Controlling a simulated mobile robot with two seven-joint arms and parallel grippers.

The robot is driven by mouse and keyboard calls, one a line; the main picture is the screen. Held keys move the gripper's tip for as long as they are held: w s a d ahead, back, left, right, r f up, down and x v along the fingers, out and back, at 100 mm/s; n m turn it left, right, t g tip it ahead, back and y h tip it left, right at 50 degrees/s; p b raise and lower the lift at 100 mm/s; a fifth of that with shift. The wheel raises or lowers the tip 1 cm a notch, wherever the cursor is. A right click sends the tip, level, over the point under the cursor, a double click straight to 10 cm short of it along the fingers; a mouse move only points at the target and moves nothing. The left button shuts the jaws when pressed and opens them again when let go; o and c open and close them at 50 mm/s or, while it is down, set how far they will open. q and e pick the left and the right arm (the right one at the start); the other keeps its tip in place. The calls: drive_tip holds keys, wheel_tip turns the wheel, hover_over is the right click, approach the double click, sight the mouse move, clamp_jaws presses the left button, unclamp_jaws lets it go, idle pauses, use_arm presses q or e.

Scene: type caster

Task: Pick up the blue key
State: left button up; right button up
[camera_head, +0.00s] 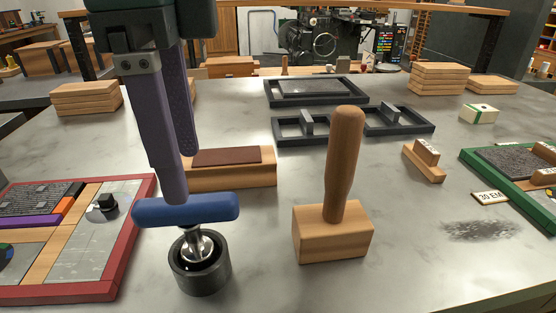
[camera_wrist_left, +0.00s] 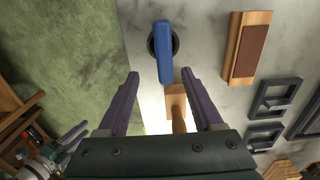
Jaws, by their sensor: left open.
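The blue key (camera_head: 186,209) has a blue bar handle on a metal stem. It stands upright in a dark round cup (camera_head: 200,273) near the front of the table. In the left wrist view the key's handle (camera_wrist_left: 164,55) covers the middle of the cup. My left gripper (camera_head: 180,176) is open and empty, pointing down from above. One fingertip ends at the handle's upper edge in the head view; I cannot tell if it touches. In the left wrist view the handle's near end shows between the tips of my gripper (camera_wrist_left: 160,74).
A wooden mallet (camera_head: 339,185) stands just right of the key. A wooden block with a brown pad (camera_head: 228,165) lies behind. A red-framed tray (camera_head: 112,276) is at left, a green-framed tray (camera_head: 505,190) at right. Dark frames (camera_head: 316,92) lie farther back.

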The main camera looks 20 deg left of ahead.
sight(190, 223)
use_arm(q)
wheel_tip(190, 223, down, 4)
drive_tip(key=shift+a+f+b, duration=0.15)
drive_tip(key=shift+f+b, duration=0.1)
drive_tip(key=shift+b, duration=0.05)
drive_tip(key=f, duration=0.2)
drive_tip(key=a+f+b, duration=0.1)
drive_tip(key=f, duration=0.1)
drive_tip(key=shift+f, duration=0.7)
drive_tip(key=shift+w, duration=0.1)
clamp_jaws()
